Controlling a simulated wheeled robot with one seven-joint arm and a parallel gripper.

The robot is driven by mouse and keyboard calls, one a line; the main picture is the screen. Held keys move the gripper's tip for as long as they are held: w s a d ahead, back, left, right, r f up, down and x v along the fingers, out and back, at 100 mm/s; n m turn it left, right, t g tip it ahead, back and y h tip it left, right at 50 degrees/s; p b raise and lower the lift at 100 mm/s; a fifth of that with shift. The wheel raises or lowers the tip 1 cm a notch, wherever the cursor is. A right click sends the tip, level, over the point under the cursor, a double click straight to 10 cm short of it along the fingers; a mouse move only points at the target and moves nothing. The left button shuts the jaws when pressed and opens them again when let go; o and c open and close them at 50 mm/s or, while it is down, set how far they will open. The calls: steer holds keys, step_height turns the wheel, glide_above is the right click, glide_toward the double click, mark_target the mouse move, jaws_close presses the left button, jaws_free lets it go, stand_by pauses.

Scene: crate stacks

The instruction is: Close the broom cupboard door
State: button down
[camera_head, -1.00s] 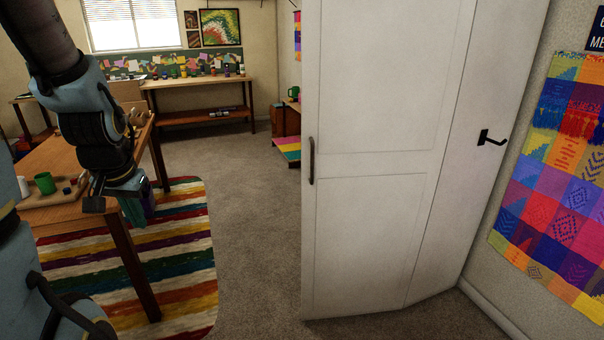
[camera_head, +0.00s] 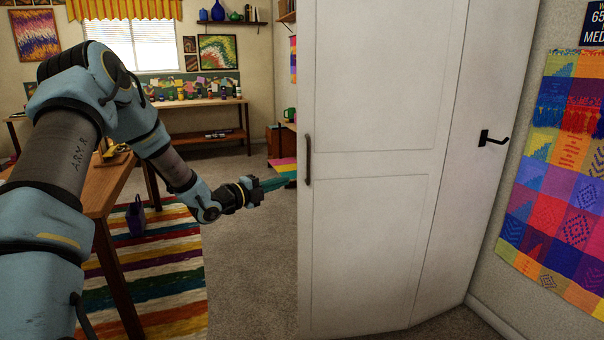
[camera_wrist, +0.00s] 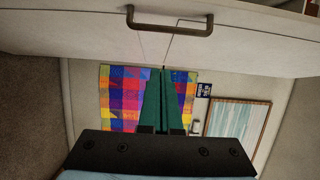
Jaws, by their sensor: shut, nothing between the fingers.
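The white cupboard door (camera_head: 375,230) fills the middle of the head view, with a dark bar handle (camera_head: 308,159) near its left edge. The door also shows across the top of the wrist view (camera_wrist: 80,40), with its handle (camera_wrist: 170,24) at top centre. How far the door stands open is hard to tell. My gripper (camera_head: 287,181) has green fingers and is at the left of the door, a little below handle height. In the wrist view its fingers (camera_wrist: 163,72) are together and empty, pointing towards the door, apart from the handle.
A white face with a black hook (camera_head: 493,138) adjoins the door at the right. A colourful woven hanging (camera_head: 570,170) is on the right wall. A wooden table (camera_head: 108,195) and striped rug (camera_head: 150,270) are at the left. Carpet (camera_head: 245,270) between rug and door is clear.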

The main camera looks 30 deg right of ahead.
mark_target(302, 171)
steer(key=shift+w+d+p, duration=0.65)
steer(key=shift+w+d, duration=0.2)
steer(key=shift+d, duration=0.8)
steer(key=shift+w+d+p, duration=0.6)
steer(key=shift+w+d, duration=0.2)
steer(key=shift+d, duration=0.9)
steer(key=shift+w+d+p, duration=0.65)
steer(key=shift+w+d, duration=0.2)
steer(key=shift+d, duration=0.8)
steer(key=shift+w, duration=0.1)
